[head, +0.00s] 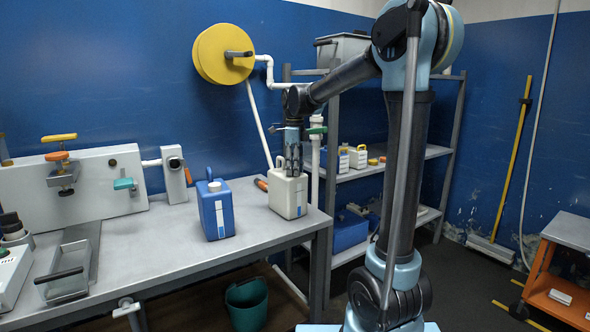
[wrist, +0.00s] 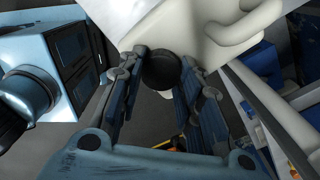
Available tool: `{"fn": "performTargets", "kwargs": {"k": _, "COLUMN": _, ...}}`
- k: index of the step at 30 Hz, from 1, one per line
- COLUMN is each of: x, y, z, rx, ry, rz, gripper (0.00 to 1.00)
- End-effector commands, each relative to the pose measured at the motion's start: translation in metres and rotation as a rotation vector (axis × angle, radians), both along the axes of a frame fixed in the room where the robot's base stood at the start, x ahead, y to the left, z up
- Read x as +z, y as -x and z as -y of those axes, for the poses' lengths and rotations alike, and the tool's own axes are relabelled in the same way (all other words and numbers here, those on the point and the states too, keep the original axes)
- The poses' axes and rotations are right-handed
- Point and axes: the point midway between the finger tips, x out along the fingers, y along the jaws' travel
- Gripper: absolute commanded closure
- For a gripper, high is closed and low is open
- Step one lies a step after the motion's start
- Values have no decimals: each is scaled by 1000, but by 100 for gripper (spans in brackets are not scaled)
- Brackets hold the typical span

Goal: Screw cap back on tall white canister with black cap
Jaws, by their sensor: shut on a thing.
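The white canister (head: 287,196) stands upright on the workbench near its right end, with a blue-and-white label strip on its side. It also fills the top of the wrist view (wrist: 185,22). My gripper (head: 293,168) points down at the canister's top and is shut on the black cap. In the wrist view my gripper (wrist: 162,78) has its two fingers on either side of the round black cap (wrist: 160,68). The cap is at the canister's neck; whether its thread is seated cannot be told. In the head view the fingers hide the cap.
A blue canister (head: 216,209) with a white cap stands left of the white one on the workbench (head: 165,240). An orange-handled tool (head: 261,184) lies behind. A white pipe with a green valve (head: 317,130) rises close right. Shelves (head: 372,168) stand behind.

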Motion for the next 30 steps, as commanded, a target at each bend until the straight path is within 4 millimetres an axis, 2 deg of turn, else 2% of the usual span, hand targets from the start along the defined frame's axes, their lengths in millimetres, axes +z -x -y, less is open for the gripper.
{"fn": "performTargets", "kwargs": {"k": 8, "x": 0, "y": 1, "z": 0, "rx": -230, "ry": 0, "rz": 1, "gripper": 100}}
{"fn": "performTargets", "kwargs": {"k": 20, "x": 0, "y": 1, "z": 0, "rx": -270, "ry": 0, "rz": 1, "gripper": 100}}
{"fn": "performTargets", "kwargs": {"k": 30, "x": 0, "y": 2, "z": -1, "rx": -588, "ry": 0, "rz": 1, "gripper": 100}}
